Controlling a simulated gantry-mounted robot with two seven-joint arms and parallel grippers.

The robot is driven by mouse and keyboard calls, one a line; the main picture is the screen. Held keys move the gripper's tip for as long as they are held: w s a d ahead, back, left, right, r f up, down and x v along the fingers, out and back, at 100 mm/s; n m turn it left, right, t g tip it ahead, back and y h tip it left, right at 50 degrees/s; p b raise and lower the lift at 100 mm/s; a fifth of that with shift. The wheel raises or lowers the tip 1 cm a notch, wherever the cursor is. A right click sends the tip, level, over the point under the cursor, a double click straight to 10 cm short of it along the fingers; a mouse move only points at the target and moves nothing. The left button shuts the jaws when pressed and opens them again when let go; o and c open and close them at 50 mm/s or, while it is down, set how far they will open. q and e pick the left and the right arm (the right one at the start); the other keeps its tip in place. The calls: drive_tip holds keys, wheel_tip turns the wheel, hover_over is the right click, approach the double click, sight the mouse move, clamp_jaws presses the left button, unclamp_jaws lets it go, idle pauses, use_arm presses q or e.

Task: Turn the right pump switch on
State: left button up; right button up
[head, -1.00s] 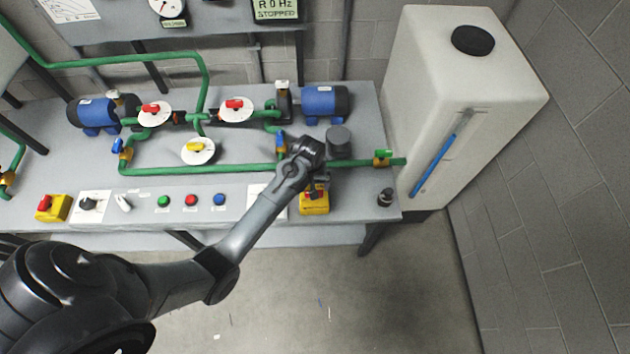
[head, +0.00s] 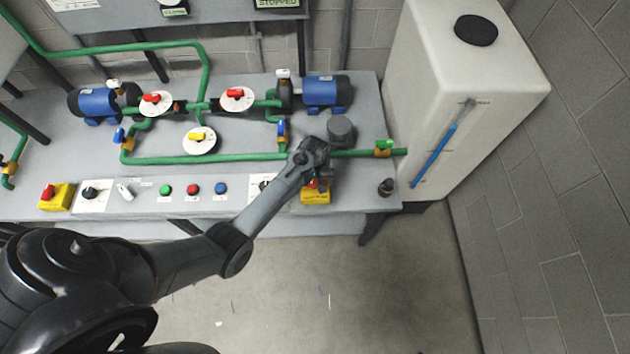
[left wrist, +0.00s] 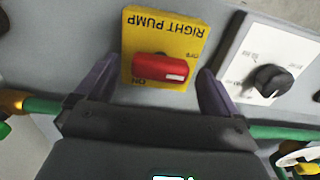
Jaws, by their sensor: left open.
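The right pump switch is a yellow box (head: 315,197) with a red knob at the front right of the bench. In the left wrist view its yellow face (left wrist: 190,40) reads RIGHT PUMP upside down, with OFF and ON marks. Its red handle (left wrist: 158,68) lies nearly level across the picture, with a white mark at its right end. My left gripper (head: 318,180) is over the switch; its wrist partly hides it in the head view. In the left wrist view the open gripper (left wrist: 155,88) has a finger on either side of the switch, apart from the handle.
A black selector knob (left wrist: 272,80) on a white plate sits close beside the switch. A green pipe (head: 220,158) runs behind it. A small dark fitting (head: 386,187) stands to its right. Red (head: 193,189) and blue (head: 221,188) buttons are left. A tank (head: 430,60) stands beyond the bench.

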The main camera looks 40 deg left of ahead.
use_arm(q)
drive_tip(key=shift+f, duration=0.4)
drive_tip(key=c, duration=1)
drive_tip(key=shift+c, duration=0.2)
